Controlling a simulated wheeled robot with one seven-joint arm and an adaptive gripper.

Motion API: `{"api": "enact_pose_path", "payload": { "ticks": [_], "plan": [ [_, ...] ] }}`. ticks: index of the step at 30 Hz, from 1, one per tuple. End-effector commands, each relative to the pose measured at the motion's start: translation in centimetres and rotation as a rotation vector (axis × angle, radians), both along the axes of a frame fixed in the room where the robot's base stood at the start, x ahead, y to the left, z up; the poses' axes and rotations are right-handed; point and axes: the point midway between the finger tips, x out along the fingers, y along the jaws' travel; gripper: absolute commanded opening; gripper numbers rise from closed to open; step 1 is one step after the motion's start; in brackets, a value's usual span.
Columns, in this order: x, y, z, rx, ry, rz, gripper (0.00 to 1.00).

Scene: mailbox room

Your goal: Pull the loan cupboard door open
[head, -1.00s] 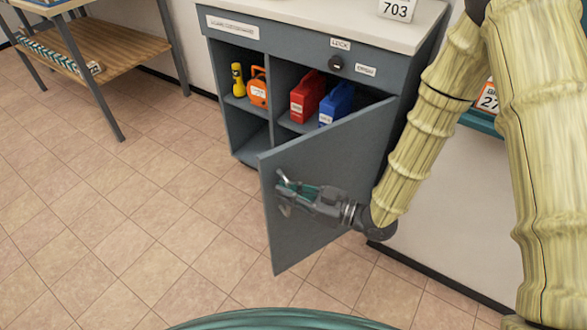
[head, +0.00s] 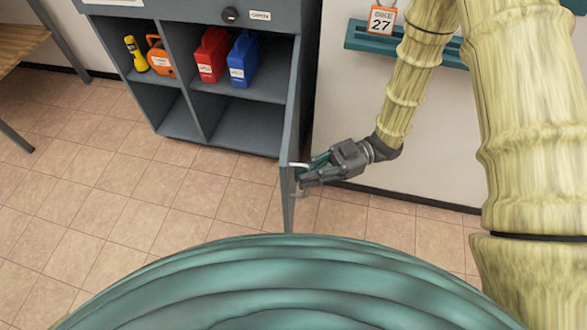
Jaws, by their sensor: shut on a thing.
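The grey loan cupboard (head: 180,115) stands at the top centre of the head view, its inside shelves showing. Its door (head: 287,190) is swung wide open and is seen nearly edge-on, hinged at the cupboard's right side. My gripper (head: 308,172) is at the door's outer face near its free edge, shut on the pale door handle (head: 299,165). Part of the handle is hidden by the fingers.
Inside the cupboard are a yellow torch (head: 135,54), an orange item (head: 158,56), a red can (head: 211,55) and a blue can (head: 243,60). A teal wall rail (head: 362,42) with a "27" tag (head: 382,20) is at right.

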Motion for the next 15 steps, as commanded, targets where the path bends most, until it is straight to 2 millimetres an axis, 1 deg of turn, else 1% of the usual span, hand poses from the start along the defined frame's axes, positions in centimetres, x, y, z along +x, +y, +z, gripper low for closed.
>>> {"api": "enact_pose_path", "payload": {
  "ticks": [1,6,15],
  "plan": [
    [0.4,-0.3,0.4,0.005,-0.004,-0.002,0.0],
    [0.5,-1.1,0.3,0.005,-0.004,0.006,0.0],
    [0.6,-1.4,0.3,0.005,-0.004,0.008,0.0]
  ]
}}
